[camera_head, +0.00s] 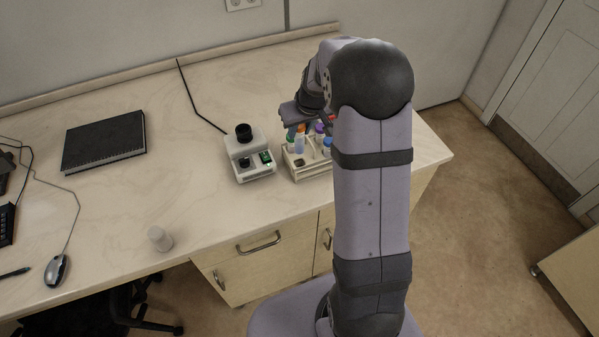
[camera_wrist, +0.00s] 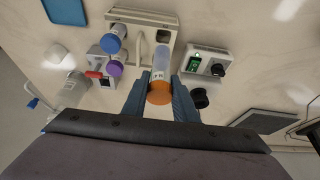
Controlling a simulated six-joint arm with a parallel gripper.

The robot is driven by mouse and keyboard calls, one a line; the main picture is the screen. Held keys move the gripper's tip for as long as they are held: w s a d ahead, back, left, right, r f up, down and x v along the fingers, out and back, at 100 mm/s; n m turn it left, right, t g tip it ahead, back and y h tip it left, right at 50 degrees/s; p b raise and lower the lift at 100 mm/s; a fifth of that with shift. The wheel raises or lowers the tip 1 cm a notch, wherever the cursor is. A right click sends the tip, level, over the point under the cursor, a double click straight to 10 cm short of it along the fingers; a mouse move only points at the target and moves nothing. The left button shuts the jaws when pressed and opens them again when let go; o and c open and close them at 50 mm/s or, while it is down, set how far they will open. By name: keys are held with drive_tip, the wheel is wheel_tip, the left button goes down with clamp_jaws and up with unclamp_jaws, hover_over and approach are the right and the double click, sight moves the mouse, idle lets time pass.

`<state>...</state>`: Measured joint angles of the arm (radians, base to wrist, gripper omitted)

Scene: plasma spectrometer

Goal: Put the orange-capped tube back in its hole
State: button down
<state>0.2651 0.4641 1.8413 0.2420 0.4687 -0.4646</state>
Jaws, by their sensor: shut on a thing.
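The orange-capped tube is held between the two fingers of my gripper (camera_wrist: 159,86). In the wrist view its orange cap (camera_wrist: 159,93) faces the camera and its clear, labelled body (camera_wrist: 161,62) points away toward the rack. In the head view the tube (camera_head: 299,142) shows upright at the left part of the cream rack (camera_head: 300,174), below my gripper (camera_head: 298,118). I cannot tell whether its lower end is inside a hole or just above one. The rack (camera_wrist: 145,17) also holds a blue-capped tube (camera_wrist: 113,38) and a purple-capped tube (camera_wrist: 115,68).

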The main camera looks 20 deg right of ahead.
sight(301, 151)
wheel_tip(301, 151, down, 6)
drive_tip(key=b, duration=0.4)
drive_tip(key=shift+f+b, duration=0.15)
drive_tip(key=shift+b, duration=0.15)
drive_tip(key=shift+f+b, duration=1.35)
drive_tip(key=shift+f, duration=0.5)
drive_tip(key=shift+f, duration=0.1)
drive_tip(key=c, duration=1.4)
unclamp_jaws()
drive_tip(key=shift+c, duration=0.2)
